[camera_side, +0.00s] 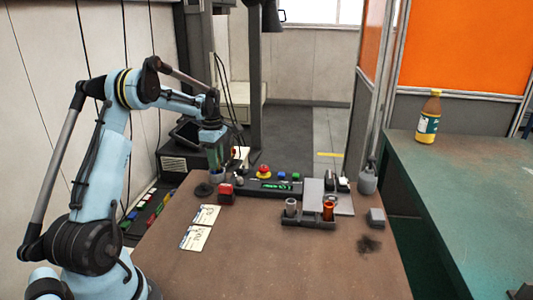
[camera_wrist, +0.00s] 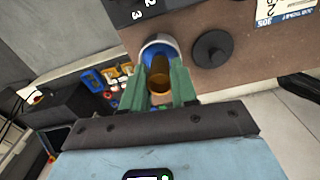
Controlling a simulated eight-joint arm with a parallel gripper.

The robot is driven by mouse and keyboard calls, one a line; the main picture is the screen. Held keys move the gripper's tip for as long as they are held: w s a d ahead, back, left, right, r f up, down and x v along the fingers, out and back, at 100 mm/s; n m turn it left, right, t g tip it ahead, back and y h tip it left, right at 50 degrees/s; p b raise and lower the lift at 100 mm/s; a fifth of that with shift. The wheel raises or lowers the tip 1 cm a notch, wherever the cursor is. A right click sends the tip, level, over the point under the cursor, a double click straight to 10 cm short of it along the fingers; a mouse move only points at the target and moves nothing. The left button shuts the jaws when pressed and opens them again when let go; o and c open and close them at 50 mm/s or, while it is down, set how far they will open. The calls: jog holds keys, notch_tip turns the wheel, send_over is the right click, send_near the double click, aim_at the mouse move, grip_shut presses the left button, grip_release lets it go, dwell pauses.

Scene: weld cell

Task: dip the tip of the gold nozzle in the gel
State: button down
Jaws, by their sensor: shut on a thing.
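My gripper (camera_wrist: 159,88) has green fingers and is shut on the gold nozzle (camera_wrist: 159,74). In the wrist view the nozzle points away from the camera and overlaps the mouth of a round pale-rimmed pot (camera_wrist: 145,47) with blue gel (camera_wrist: 172,46) inside. I cannot tell whether the tip touches the gel. A black round lid (camera_wrist: 212,48) lies beside the pot. In the side view my gripper (camera_side: 215,158) points down at the table's far left; the lid (camera_side: 203,190) is just below and left, and the nozzle is hard to make out.
A tray (camera_side: 308,222) holds a silver nozzle (camera_side: 291,206) and a copper one (camera_side: 328,210). A control box (camera_side: 262,187) and a red block (camera_side: 225,194) stand near the gripper. Two cards (camera_side: 206,215) lie at left. The table's front middle (camera_side: 270,260) is clear.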

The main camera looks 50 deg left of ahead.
dwell(0.3)
jog(key=shift+r, duration=3.45)
jog(key=shift+d, duration=0.1)
